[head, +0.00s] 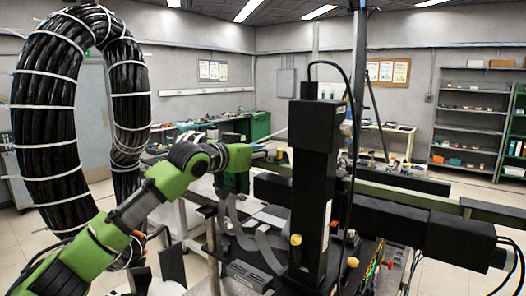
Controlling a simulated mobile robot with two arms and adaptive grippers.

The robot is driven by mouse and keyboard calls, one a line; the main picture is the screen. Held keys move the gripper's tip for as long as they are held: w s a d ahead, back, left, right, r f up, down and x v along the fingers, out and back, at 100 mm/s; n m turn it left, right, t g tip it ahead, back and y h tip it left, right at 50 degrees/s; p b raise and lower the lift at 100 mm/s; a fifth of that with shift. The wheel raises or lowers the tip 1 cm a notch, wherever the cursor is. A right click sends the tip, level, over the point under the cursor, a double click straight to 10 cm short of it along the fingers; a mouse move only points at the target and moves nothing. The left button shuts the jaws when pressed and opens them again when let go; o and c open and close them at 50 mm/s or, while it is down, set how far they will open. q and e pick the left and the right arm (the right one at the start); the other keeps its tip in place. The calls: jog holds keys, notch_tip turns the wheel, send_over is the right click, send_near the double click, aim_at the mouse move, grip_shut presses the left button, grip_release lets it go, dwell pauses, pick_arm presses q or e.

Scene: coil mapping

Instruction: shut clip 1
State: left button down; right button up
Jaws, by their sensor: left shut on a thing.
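My left arm comes in from the lower left, and its green wrist ends at my left gripper (262,148), just left of a tall black upright column (314,165). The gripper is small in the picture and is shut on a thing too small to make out. I cannot tell clip 1 apart from the small parts around the gripper and column. My right gripper is not in view.
A large bundle of black cable coils (48,130) with white ties stands at the left. A long black horizontal unit (400,225) extends right from the column. Grey shelves (470,115) stand at the back right. Tiled floor shows at the right.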

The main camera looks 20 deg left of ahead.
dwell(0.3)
pick_arm(q)
jog(key=c, duration=1.9)
grip_release()
jog(key=shift+o, duration=0.3)
jog(key=shift+w, duration=0.1)
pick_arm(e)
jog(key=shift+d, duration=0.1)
pick_arm(q)
jog(key=v, duration=1.2)
